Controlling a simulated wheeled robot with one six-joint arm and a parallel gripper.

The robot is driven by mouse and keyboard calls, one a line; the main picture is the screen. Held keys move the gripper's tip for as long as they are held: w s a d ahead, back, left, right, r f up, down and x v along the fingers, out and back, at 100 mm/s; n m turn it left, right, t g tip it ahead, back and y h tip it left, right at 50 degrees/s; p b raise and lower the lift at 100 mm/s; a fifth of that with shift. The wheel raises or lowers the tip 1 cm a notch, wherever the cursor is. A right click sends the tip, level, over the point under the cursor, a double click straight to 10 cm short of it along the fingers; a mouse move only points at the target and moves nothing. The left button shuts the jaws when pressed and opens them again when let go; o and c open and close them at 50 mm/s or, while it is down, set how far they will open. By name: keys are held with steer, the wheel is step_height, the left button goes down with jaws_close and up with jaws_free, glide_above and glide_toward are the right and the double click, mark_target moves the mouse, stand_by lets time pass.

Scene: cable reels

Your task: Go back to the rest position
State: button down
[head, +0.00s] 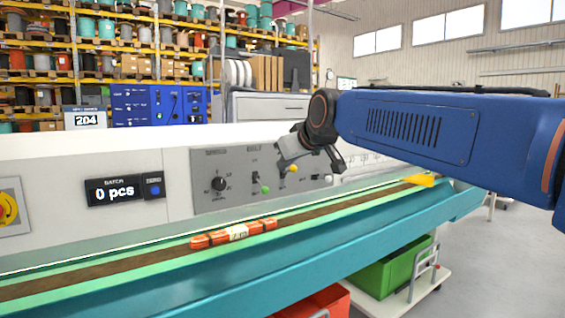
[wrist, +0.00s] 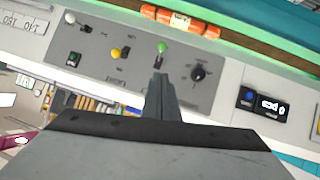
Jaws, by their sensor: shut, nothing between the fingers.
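My gripper (wrist: 158,78) is shut and empty. In the wrist view its narrow fingers point at the grey control panel, with their tips close to the green-knobbed lever (wrist: 162,48); I cannot tell whether they touch. In the head view my gripper (head: 285,165) hangs in front of the panel (head: 235,166) at the end of the blue arm, its tips hard to make out. The green knob (head: 265,189) points down towards the belt. The yellow knob (head: 294,169) is to its right, close to my gripper. A black rotary dial (head: 218,184) is to the left.
An orange-red bundle with a pale label (head: 238,233) lies on the brown belt (head: 130,261) below the panel. A counter display (head: 113,191) reads 0 pcs. A green crate (head: 392,268) on a trolley stands under the teal conveyor edge. Floor at the right is open.

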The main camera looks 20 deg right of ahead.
steer(key=shift+f, duration=0.1)
stand_by(0.3)
steer(key=s+d+f+m+g, duration=0.2)
steer(key=s+f+g, duration=0.1)
steer(key=s+f, duration=1.2)
steer(key=s+d+f+m+g+h, duration=0.1)
steer(key=s+d+f+m+g, duration=0.1)
steer(key=s+f, duration=1.4)
step_height(320, 180, down, 4)
steer(key=shift+s+d+r+g+h, duration=0.2)
steer(key=shift+d+g+h, duration=0.1)
steer(key=shift+d+g, duration=0.6)
steer(key=shift+a, duration=0.1)
